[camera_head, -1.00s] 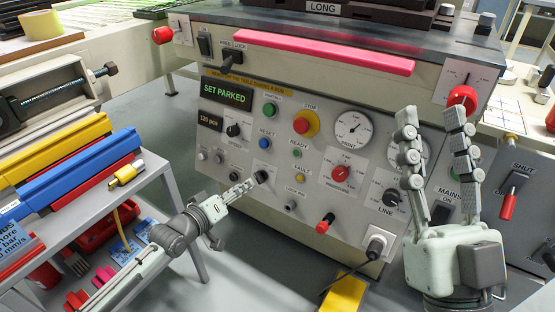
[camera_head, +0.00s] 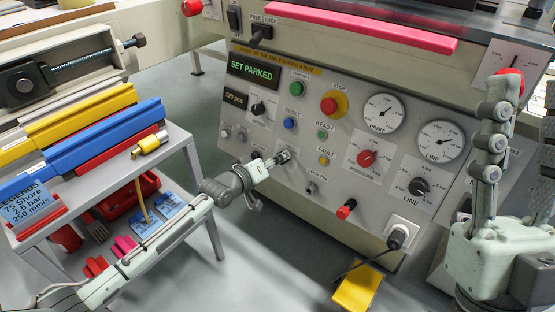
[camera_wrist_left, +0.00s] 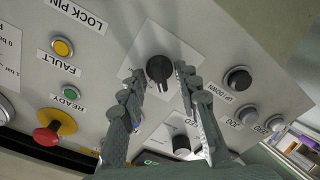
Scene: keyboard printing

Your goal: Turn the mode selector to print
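A black knob (camera_wrist_left: 159,68) on a white label plate, taken as the mode selector, stands on the grey panel beside the fault lamp; its wording is unreadable. My left gripper (camera_wrist_left: 158,76) is open, one fingertip on each side of this knob, with gaps visible between fingers and knob. In the head view my left gripper (camera_head: 280,158) reaches in from the left and largely covers the knob (camera_head: 285,155). My right gripper (camera_head: 522,105) is upright and open at the right edge, away from the selector, its far finger partly cut off.
A second black knob (camera_head: 258,108) sits above, near the "SET PARKED" display (camera_head: 253,70). The red stop button (camera_head: 329,105), blue reset button (camera_head: 290,123) and red lever (camera_head: 346,208) are nearby. A shelf (camera_head: 183,138) with coloured bars stands left of my left arm.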

